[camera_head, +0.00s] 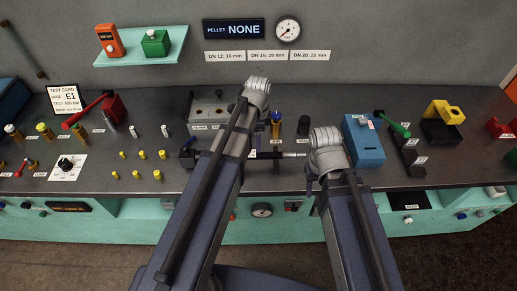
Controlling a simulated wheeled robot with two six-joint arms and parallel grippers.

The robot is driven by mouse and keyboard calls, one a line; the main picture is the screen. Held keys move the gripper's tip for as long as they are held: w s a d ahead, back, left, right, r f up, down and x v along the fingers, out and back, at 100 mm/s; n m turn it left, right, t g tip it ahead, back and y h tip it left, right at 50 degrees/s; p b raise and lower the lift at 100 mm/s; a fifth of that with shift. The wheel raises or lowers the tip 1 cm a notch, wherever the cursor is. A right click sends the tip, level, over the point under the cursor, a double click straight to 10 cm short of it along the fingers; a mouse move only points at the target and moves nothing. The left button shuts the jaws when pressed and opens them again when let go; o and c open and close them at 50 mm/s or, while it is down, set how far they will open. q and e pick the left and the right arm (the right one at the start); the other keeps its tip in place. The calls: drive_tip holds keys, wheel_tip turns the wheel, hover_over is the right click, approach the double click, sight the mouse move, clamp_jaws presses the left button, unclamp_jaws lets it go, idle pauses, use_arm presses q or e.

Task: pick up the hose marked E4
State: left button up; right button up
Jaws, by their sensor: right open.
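No hose that I can read as E4 shows in the head view; the bench labels are too small to read. Several short pieces with yellow or pale ends, such as one upright piece (44,130), stand at the left of the bench, but I cannot tell if they are hoses. My right gripper (311,181) shows only as a small dark part beside its grey wrist, low over the bench front, open; nothing shows in it. My left arm rises across the middle, and its gripper is hidden behind the arm.
The dark bench (285,184) carries a blue box (363,146), a yellow block (444,113), a grey block (211,109) and a red-handled tool (108,106). A teal shelf (143,58) hangs behind. A sign (234,29) reads "PELLET NONE". A silver-tipped rod (294,155) lies between my arms.

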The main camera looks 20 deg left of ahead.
sight(258, 156)
use_arm(q)
drive_tip(key=shift+f+b, duration=1.25)
drive_tip(key=shift+f, duration=0.1)
drive_tip(key=shift+f, duration=0.1)
drive_tip(key=f+b, duration=0.5)
drive_tip(key=shift+s+a, duration=0.1)
drive_tip(key=shift+s, duration=0.1)
clamp_jaws()
idle(0.4)
